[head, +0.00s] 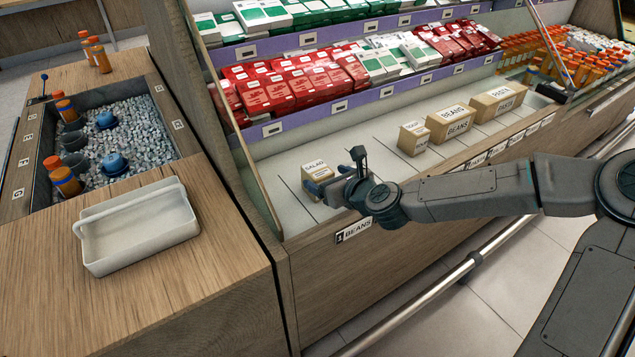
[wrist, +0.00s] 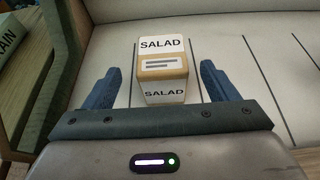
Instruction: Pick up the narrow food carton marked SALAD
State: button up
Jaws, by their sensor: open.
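The narrow food carton marked SALAD (head: 315,171) stands upright on the white lower shelf, at its left end in the head view. In the wrist view the SALAD carton (wrist: 163,66) is tan with white labels and sits centred ahead of my gripper. My gripper (wrist: 163,85) is open, with one blue finger on each side of the carton's near part. Gaps show between the fingers and the carton. In the head view my gripper (head: 335,180) is right at the carton and hides part of its lower right side.
Other cartons stand further right on the shelf, including BEANS (head: 452,120) and PASTA (head: 498,99). A white tray (head: 138,228) rests on the wooden counter. Shelf space beside the SALAD carton is clear.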

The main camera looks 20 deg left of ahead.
aim_at(320, 171)
jog(key=shift+r+b+x, duration=0.15)
jog(key=shift+b+x, duration=0.1)
jog(key=shift+x, duration=1.1)
jog(key=shift+r+b+x, duration=0.15)
jog(key=shift+b+x, duration=0.1)
jog(key=shift+x, duration=1.1)
jog(key=shift+w, duration=0.2)
jog(key=c, duration=1.1)
